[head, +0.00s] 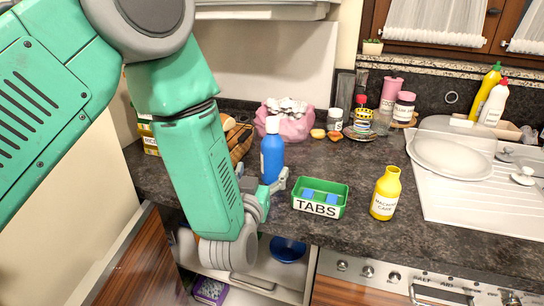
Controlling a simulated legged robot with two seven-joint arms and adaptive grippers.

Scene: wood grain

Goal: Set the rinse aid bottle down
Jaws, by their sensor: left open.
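The bottle's base is partly hidden by the gripper. My right gripper is not in view.
A green TABS tray (321,211) with blue tablets sits right of the gripper. A yellow Machine Care bottle (385,194) stands beyond it, before the sink (450,205). A pink bag (284,127) and bread basket (238,146) are behind.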

